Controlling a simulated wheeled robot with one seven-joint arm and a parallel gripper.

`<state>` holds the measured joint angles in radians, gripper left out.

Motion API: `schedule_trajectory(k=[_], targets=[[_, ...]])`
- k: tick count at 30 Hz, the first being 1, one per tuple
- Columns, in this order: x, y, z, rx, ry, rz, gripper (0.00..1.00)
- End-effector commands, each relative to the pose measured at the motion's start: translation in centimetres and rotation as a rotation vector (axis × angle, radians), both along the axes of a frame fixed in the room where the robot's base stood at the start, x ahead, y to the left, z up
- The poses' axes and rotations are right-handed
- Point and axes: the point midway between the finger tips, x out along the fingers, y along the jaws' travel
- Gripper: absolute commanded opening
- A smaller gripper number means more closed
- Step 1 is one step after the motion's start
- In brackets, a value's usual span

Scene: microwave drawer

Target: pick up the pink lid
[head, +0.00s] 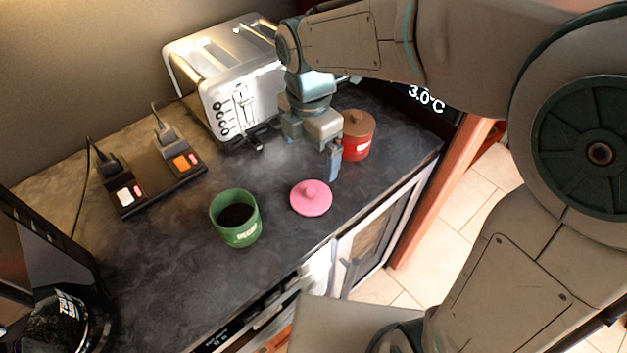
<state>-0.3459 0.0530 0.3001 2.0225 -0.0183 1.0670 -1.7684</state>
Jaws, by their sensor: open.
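The pink lid (311,198) is round with a small knob on top. It lies flat on the dark countertop, to the right of a green canister (236,217). My gripper (325,172) is above and behind the lid, close to it in the picture, with its fingers pointing down. It is open and I see nothing between the fingers. One finger shows clearly; the other is largely hidden. I cannot tell the exact height of the fingertips over the counter.
A red canister with a brown lid (358,136) stands just right of my gripper. A silver toaster (226,80) is behind. A power strip (155,181) with plugs lies at left, and a coffee maker (50,270) stands front left. The counter's front edge is near the lid.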

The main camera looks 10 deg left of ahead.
Motion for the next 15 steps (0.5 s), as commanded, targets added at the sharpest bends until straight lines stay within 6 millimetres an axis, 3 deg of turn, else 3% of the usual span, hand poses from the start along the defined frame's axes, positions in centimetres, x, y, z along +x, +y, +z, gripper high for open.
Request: schedule_trajectory(k=[9,15], targets=[[-0.3,0.4,-5.7,-0.003,0.007,0.019,1.00],[-0.2,0.3,-8.1,-0.002,0.003,0.017,1.00]])
